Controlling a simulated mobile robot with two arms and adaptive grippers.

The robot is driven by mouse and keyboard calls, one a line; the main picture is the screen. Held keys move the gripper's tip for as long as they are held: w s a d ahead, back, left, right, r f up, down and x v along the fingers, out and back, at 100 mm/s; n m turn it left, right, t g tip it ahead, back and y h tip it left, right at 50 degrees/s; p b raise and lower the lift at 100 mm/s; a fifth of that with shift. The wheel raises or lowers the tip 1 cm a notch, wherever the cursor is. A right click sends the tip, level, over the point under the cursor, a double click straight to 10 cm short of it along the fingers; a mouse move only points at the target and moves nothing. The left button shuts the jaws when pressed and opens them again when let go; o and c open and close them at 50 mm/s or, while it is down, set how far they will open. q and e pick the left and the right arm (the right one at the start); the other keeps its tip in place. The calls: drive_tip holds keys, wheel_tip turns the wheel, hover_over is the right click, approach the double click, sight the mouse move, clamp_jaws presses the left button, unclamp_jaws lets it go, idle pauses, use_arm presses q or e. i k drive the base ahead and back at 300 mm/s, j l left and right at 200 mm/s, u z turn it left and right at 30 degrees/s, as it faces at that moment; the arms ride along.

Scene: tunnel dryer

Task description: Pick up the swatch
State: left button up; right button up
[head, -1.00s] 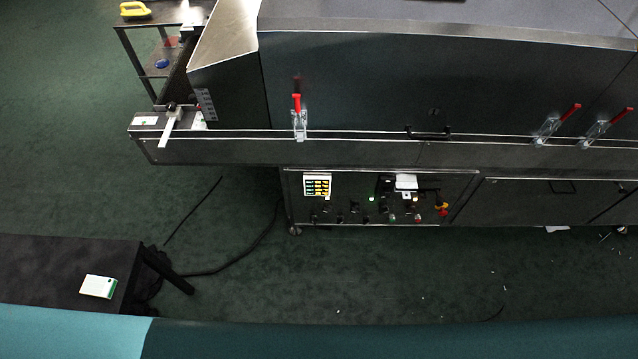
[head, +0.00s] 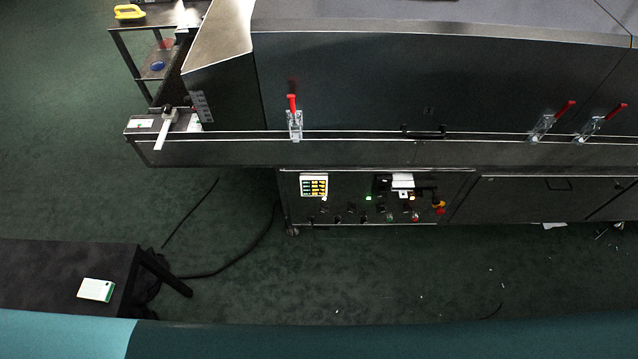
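No piece that I can clearly name as the swatch shows in the head view. A small white card or box with a green edge (head: 96,290) lies flat on a low black table at the lower left; I cannot tell whether it is the swatch. Neither of my grippers is in view.
The low black table (head: 50,262) stands at the left, with a dark cable on the floor beside it. The long dryer (head: 350,85) fills the upper right, with red-handled clamps and a control panel (head: 372,200). A shelf cart with a yellow item (head: 129,13) stands behind. Green floor between is mostly clear.

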sight(94, 290)
drive_tip(key=k, duration=0.65)
drive_tip(key=u, duration=1.75)
